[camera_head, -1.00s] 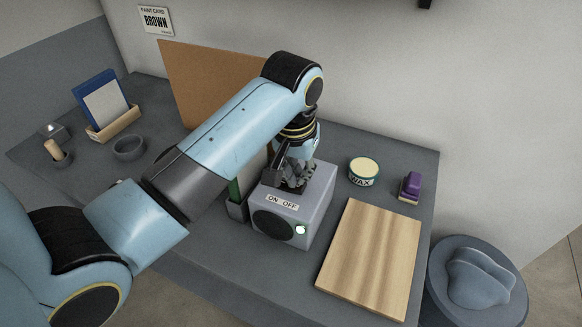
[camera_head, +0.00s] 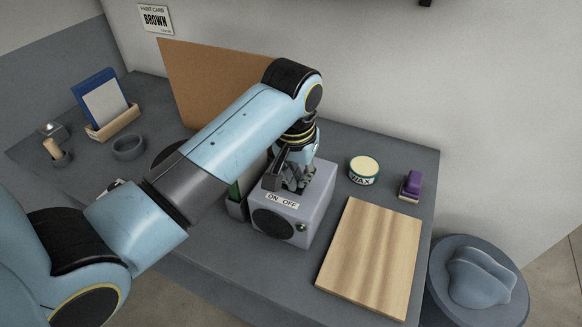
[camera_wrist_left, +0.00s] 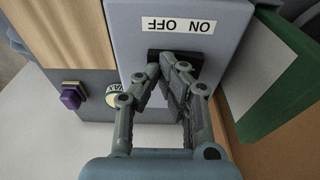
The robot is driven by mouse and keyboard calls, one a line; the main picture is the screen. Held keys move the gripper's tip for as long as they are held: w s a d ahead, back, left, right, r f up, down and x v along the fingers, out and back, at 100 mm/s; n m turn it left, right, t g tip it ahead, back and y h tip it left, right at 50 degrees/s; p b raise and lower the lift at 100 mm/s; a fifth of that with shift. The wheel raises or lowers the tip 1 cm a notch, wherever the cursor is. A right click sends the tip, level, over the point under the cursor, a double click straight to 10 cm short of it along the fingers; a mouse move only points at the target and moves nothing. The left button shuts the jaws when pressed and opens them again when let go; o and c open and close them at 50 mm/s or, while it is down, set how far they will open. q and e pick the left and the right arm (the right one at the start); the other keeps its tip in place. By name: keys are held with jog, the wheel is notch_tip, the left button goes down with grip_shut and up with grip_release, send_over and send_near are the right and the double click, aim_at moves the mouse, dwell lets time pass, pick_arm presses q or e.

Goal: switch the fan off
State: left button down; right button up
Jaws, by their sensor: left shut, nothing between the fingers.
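The fan (camera_head: 316,213) is a grey box with a round dark grille (camera_head: 271,224) on its front. A small lamp (camera_head: 301,227) beside the grille is dark. A white label (camera_head: 282,201) on its top reads ON OFF; it shows upside down in the left wrist view (camera_wrist_left: 181,25). My left gripper (camera_head: 293,187) is shut and empty, pointing down at the top of the fan behind the label. In the left wrist view its fingertips (camera_wrist_left: 167,62) are over a black switch plate (camera_wrist_left: 187,58). The fingers hide most of the switch, so I cannot tell its position or contact.
A wooden board (camera_head: 370,258) lies right of the fan. A wax tin (camera_head: 363,170) and a purple-handled stamp (camera_head: 410,186) stand behind it. A brown panel (camera_head: 205,82) leans at the back. A grey bowl (camera_head: 129,147) and a card holder (camera_head: 114,124) are at the left.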

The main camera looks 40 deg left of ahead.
pick_arm(q)
notch_tip(320, 180, up, 3)
jog(key=shift+f+p, duration=0.1)
jog(key=shift+p, duration=0.95)
jog(key=shift+r, duration=2.15)
